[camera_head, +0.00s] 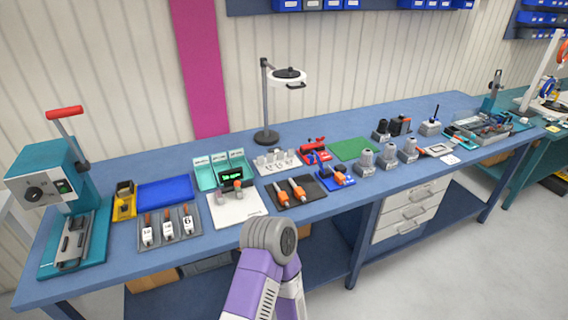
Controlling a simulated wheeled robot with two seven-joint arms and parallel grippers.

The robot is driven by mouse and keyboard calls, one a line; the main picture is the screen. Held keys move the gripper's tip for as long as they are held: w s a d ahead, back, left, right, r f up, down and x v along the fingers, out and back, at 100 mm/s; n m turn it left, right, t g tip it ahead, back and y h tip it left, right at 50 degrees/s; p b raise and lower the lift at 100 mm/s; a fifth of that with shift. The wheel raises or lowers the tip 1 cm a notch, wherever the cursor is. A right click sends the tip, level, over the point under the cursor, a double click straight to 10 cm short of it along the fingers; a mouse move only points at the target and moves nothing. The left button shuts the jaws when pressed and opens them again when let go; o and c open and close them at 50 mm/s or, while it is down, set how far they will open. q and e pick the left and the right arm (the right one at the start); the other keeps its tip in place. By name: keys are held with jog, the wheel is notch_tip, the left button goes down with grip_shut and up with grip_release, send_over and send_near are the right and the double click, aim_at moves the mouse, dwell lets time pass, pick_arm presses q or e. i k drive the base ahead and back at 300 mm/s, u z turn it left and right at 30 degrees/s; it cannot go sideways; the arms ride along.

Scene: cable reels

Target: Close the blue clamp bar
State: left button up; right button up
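A small blue fixture (336,178) with a blue base and an orange part on top sits near the front edge of the blue bench, right of the middle. It looks like the blue clamp; the angle of its bar is too small to tell. A similar red fixture (315,151) stands just behind it, with a raised red part. One of my purple arms with a grey joint rises from the bottom middle, in front of the bench. Neither of my grippers shows.
Left of the blue fixture is a black tray (296,192) with orange-handled tools. Grey cylindrical parts (388,156) stand to its right, and a green mat (354,148) lies behind. A lamp (266,100) stands at the back. A teal press (62,195) is far left.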

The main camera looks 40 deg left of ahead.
aim_at(318, 161)
jog(key=u, duration=1)
jog(key=k, duration=1.2)
jog(key=z, duration=0.55)
jog(key=i, duration=1.55)
jog(key=u, duration=0.85)
